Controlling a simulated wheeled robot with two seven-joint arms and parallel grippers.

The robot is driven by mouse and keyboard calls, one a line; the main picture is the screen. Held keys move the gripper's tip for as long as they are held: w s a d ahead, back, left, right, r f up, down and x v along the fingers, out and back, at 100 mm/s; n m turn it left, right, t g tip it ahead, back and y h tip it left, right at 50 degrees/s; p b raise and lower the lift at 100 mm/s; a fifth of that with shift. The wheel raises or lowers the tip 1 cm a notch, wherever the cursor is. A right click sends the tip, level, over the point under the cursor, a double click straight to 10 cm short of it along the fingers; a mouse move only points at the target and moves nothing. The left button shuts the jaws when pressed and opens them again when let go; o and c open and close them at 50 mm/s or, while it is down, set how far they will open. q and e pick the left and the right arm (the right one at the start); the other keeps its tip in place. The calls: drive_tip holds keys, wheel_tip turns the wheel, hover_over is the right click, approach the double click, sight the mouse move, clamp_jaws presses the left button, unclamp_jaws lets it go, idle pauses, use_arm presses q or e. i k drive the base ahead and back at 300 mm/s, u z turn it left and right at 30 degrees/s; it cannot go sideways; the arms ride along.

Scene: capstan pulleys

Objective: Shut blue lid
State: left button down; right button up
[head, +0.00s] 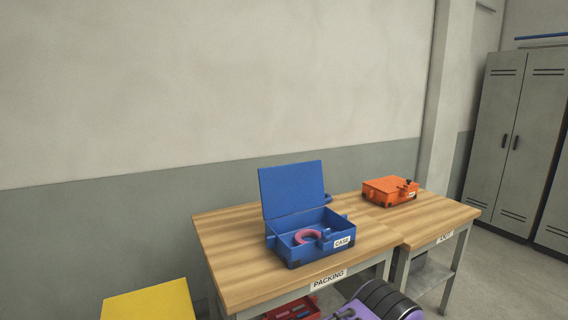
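A blue case (290,254) with a white label reading CASE stands on the wooden packing table. Its blue lid (291,189) is open, standing up at the back of the case and leaning slightly. A pink ring-shaped thing (308,237) lies inside the case. Neither of my grippers shows in the head view.
The packing table (230,255) has bare wood left and right of the case. An orange case (388,190) sits shut on the adjoining table (440,215). A yellow panel (150,303), a red container (292,310) and a purple and black object (375,303) are low in front. Grey lockers (510,140) stand right.

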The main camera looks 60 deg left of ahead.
sight(290, 188)
drive_tip(key=u, duration=1.35)
